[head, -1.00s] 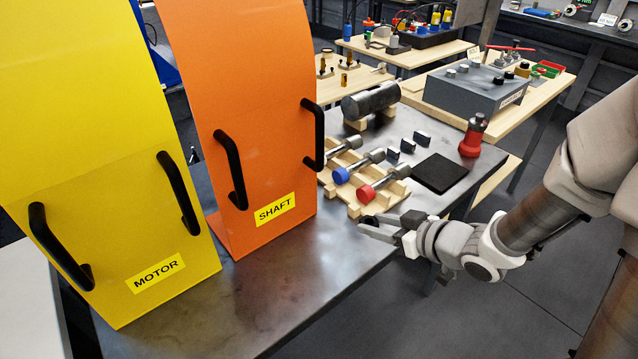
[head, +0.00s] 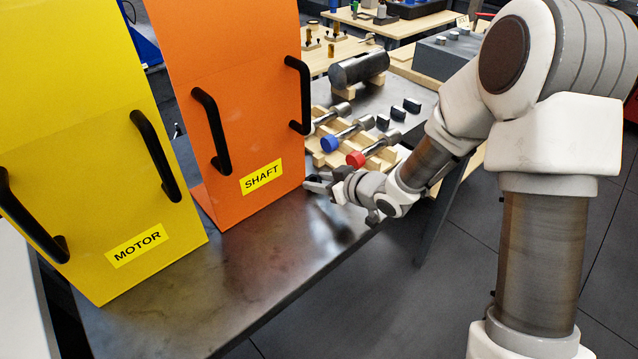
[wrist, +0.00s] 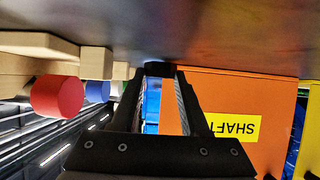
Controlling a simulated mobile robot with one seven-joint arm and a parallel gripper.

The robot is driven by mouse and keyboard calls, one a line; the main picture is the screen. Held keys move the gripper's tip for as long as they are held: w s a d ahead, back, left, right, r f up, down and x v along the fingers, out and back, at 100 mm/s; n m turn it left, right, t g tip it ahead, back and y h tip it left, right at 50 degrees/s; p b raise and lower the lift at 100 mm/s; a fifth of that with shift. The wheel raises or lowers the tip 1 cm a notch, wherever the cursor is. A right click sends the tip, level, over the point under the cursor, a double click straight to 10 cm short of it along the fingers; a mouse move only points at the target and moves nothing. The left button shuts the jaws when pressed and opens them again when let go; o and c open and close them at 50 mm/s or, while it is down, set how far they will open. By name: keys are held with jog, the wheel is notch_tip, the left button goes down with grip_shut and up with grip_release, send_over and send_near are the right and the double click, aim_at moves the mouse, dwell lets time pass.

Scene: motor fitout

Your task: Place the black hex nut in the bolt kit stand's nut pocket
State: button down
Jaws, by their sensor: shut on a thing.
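My gripper (head: 314,184) is low over the metal bench, beside the right foot of the orange SHAFT panel. It is shut on a small black piece, seen in the wrist view between the fingertips as the black hex nut (wrist: 158,68). The nut's shape is mostly hidden by the fingers. I cannot make out the bolt kit stand or its nut pocket for certain in either view.
The orange SHAFT panel (head: 240,110) and yellow MOTOR panel (head: 90,150), with black handles, stand left of my gripper. A wooden rack (head: 335,158) holds shafts with red and blue ends. The bench (head: 250,270) is clear in front.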

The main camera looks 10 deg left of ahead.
jog(key=shift+f, duration=0.15)
jog(key=shift+f, duration=0.15)
jog(key=shift+c, duration=2.2)
grip_release()
